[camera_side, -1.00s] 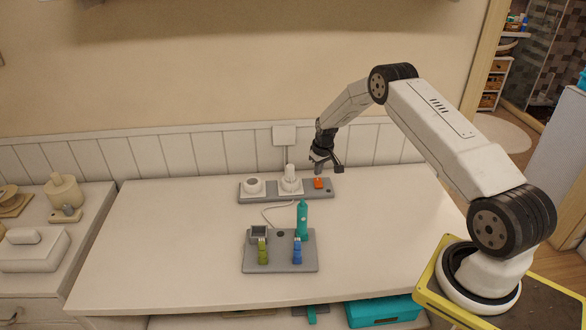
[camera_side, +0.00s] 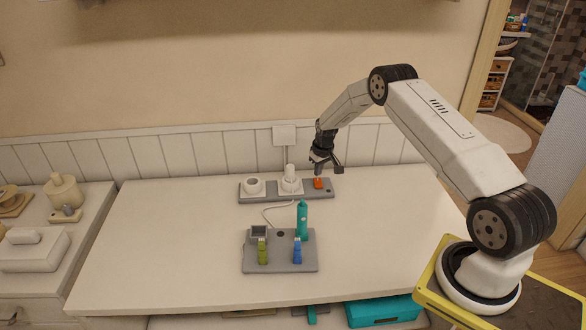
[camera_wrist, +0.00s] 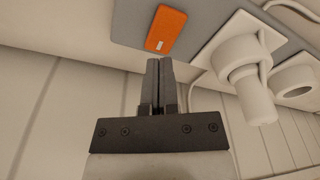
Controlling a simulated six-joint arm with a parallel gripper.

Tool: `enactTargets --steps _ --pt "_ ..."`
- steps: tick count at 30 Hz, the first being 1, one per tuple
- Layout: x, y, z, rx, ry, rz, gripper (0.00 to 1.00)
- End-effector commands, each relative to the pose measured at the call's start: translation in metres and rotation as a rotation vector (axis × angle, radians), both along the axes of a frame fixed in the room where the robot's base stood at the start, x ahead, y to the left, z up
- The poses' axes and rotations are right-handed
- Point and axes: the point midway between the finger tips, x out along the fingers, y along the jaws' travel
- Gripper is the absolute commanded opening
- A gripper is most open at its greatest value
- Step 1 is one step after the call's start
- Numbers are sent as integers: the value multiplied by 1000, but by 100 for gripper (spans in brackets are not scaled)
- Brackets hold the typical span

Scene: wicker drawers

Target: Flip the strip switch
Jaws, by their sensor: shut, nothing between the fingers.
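The strip switch is an orange rocker (camera_side: 318,184) at the right end of the grey power strip (camera_side: 262,198), which lies near the back of the table. In the wrist view the orange rocker (camera_wrist: 160,36) has a small white mark on it and lies just beyond my fingertips. My gripper (camera_side: 318,172) points down just above the rocker, with its fingers shut and empty. The shut fingers also show in the wrist view (camera_wrist: 161,62). I cannot tell whether they touch the rocker.
A white plug (camera_side: 290,181) stands in the strip's middle socket, and a round white socket (camera_side: 252,186) is at its left. The table is clear on both sides.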

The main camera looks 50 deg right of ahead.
Motion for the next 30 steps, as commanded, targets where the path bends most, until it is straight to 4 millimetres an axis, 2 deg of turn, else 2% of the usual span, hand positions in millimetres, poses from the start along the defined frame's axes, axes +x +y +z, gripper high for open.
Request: enactTargets --steps 30 --pt "0 0 -11 0 0 0 0"
